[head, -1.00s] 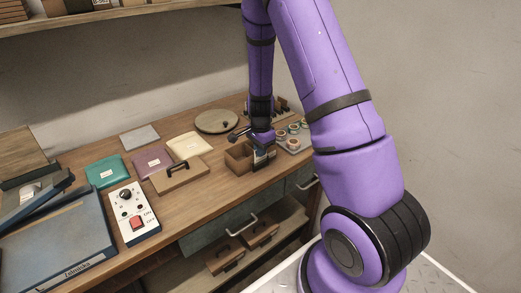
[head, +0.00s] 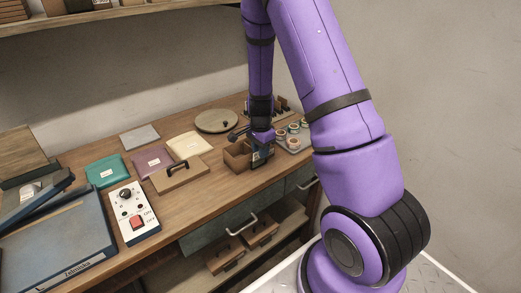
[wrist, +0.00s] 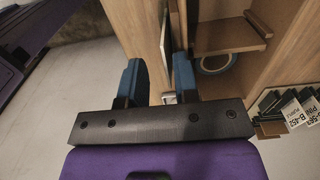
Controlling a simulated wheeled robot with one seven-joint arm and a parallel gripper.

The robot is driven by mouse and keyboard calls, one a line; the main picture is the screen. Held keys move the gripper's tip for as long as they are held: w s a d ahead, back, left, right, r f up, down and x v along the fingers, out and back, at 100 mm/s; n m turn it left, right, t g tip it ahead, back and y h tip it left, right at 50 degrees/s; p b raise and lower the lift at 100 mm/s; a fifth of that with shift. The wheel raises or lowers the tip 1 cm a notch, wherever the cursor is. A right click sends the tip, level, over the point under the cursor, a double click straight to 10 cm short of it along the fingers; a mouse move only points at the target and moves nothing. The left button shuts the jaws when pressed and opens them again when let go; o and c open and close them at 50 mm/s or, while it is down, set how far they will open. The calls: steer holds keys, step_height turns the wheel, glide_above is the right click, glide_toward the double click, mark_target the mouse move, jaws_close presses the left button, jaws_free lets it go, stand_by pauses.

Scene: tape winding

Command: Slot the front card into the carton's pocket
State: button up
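The brown carton (head: 237,158) stands open near the table's front edge in the head view. My gripper (head: 261,156) points down at the carton's right side. In the wrist view my gripper (wrist: 157,72) has its two blue fingers apart, with a wide gap. A thin dark strip (wrist: 164,40), perhaps the front card seen edge-on, lies close to the right finger beside the carton wall.
A tray of small rolls (head: 294,137) is right of the carton, close to my arm. A rack of labelled cards (wrist: 292,108) shows at lower right in the wrist view. A handled brown lid-like board (head: 180,175), coloured packets and a switch box (head: 133,213) lie to the left.

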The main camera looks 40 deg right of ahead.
step_height(320, 180, up, 11)
stand_by(0.8)
stand_by(0.5)
steer(key=s+a+r+n+t, duration=0.1)
steer(key=s+a+r+n, duration=0.2)
steer(key=r, duration=0.3)
steer(key=s+a+r+n+t+y, duration=0.1)
steer(key=s+a+r+n, duration=0.2)
steer(key=r, duration=0.3)
steer(key=s+a+r+n+t, duration=0.1)
steer(key=s+a+r+n, duration=0.1)
steer(key=s+r, duration=0.3)
steer(key=s+a+r+n+t, duration=0.1)
steer(key=s+a+r+n, duration=0.1)
steer(key=s+r+n, duration=0.2)
steer(key=s+a+r+n+t+h, duration=0.1)
steer(key=s+a+r+n, duration=0.2)
steer(key=s, duration=0.8)
steer(key=r+n, duration=0.1)
steer(key=n, duration=0.1)
steer(key=shift+s+r+n, duration=0.25)
steer(key=shift+n, duration=0.05)
